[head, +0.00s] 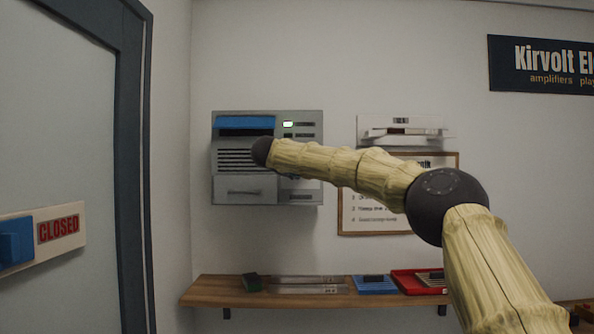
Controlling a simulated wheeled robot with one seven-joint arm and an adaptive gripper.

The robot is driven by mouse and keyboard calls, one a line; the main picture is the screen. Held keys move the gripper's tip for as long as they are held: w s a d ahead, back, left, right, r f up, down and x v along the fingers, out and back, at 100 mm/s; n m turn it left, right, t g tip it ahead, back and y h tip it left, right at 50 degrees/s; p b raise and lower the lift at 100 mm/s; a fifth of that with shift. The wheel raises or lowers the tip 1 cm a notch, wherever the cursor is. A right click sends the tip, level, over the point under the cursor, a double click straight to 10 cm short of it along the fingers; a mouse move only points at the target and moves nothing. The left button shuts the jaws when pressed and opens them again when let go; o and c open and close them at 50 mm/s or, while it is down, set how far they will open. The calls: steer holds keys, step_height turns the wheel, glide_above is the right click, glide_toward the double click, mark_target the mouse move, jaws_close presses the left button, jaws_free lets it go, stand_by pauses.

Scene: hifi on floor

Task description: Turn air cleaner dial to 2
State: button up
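A grey box unit (228,191), which seems to be the air cleaner, hangs on the wall left of centre. I cannot make out a dial; the arm covers part of the unit's right-hand panel.
A wooden shelf (215,290) below holds a dark green block, clear strips, a blue tray (375,288) and a red tray (408,284). A framed notice (377,221) and a white wall unit (380,125) are partly behind my arm. A door (60,130) with a CLOSED slider (58,229) stands left.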

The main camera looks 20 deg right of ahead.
steer(key=v, duration=1)
steer(key=shift+s, duration=0.25)
